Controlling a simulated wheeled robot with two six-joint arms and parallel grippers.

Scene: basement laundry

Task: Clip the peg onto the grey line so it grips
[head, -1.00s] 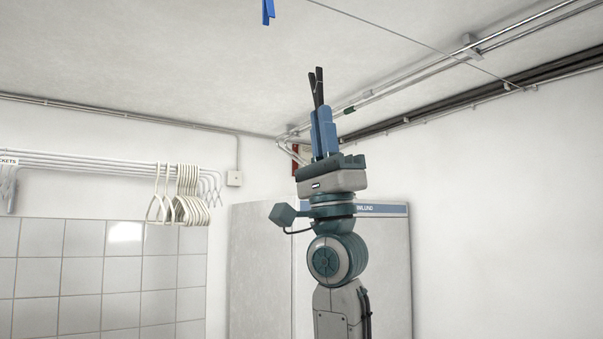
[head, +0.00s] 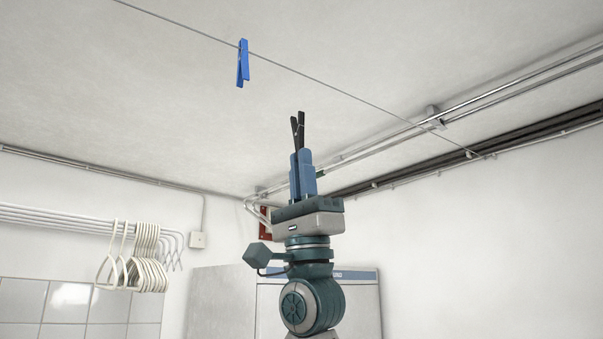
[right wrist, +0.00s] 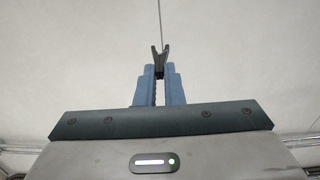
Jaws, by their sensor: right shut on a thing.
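The black peg (head: 298,131) stands upright between the blue fingers of my right gripper (head: 302,160), which is shut on it. Its tips point up and spread slightly apart. The grey line (head: 330,87) runs under the ceiling from upper left to the right wall. In the head view the peg's tips show below the line, with a gap between them. In the right wrist view the peg (right wrist: 160,58) shows its open V, and the line (right wrist: 160,22) runs up from between its tips; the distance between them cannot be told there. My left gripper is not in view.
A blue peg (head: 243,63) hangs on the line to the left. Metal pipes (head: 400,136) run along the ceiling at right. White hangers (head: 140,262) hang from a rail (head: 70,218) at left. A grey cabinet (head: 225,300) stands behind my arm.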

